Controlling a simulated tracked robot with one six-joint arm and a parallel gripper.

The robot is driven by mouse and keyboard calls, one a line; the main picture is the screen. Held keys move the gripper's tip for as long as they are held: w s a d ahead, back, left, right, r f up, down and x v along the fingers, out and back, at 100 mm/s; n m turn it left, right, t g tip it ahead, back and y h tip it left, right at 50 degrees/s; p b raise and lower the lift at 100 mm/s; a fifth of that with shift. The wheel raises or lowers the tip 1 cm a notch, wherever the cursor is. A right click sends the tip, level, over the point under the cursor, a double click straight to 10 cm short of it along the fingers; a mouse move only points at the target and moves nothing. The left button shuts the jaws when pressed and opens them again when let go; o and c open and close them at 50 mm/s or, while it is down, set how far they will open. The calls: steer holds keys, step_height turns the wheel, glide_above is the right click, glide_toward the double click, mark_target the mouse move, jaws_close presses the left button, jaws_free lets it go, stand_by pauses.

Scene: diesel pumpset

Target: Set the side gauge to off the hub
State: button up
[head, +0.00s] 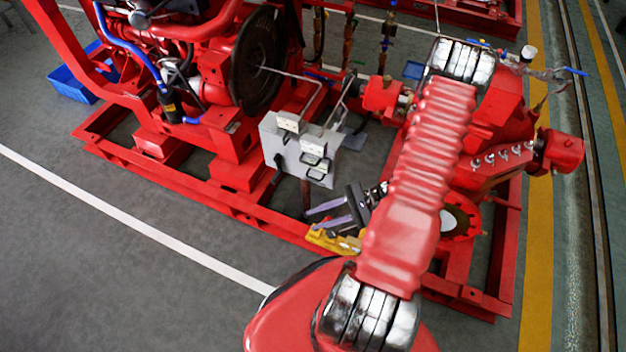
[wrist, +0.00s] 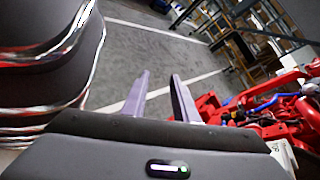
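No part is clearly labelled as the side gauge, and I cannot tell which one it is. A grey upright panel (head: 300,150) with small white fittings stands beside the engine. Thin bent metal rods (head: 322,88) show above it; one reaches toward the middle of the dark flywheel (head: 258,62). A metal hub or coupling (head: 403,103) shows right of a red block, partly hidden by my arm. My gripper (head: 312,220) is below the panel, apart from it, its fingers pointing left. In the wrist view my gripper (wrist: 160,75) is open, with nothing between its fingers.
A yellow object (head: 330,241) lies by the red base rail (head: 200,200), just below my gripper. The red pump (head: 505,120) is behind my arm on the right. A blue tray (head: 75,84) sits at far left. Grey floor (head: 90,260) at lower left is clear.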

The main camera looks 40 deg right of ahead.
step_height(320, 180, down, 6)
steer(key=w+d+m+t+h, duration=0.1)
steer(key=w+d+m+t, duration=0.15)
steer(key=t, duration=0.25)
steer(key=t+h, duration=0.6)
steer(key=h, duration=0.3)
glide_toward(314, 179)
steer(key=s, duration=0.4)
steer(key=shift+w+d, duration=0.25)
steer(key=shift+d, duration=0.2)
steer(key=shift+w, duration=0.2)
steer(key=shift+w+a+f, duration=0.2)
steer(key=shift+w+a, duration=0.15)
steer(key=shift+w, duration=1.85)
steer(key=shift+w+a+f, duration=0.2)
steer(key=shift+w+a, duration=0.15)
steer(key=shift+w, duration=1.9)
steer(key=shift+w+a+f, duration=0.2)
steer(key=shift+w+a, duration=0.15)
steer(key=shift+w, duration=1.85)
steer(key=shift+c, duration=0.2)
jaws_close()
steer(key=shift+f, duration=0.1)
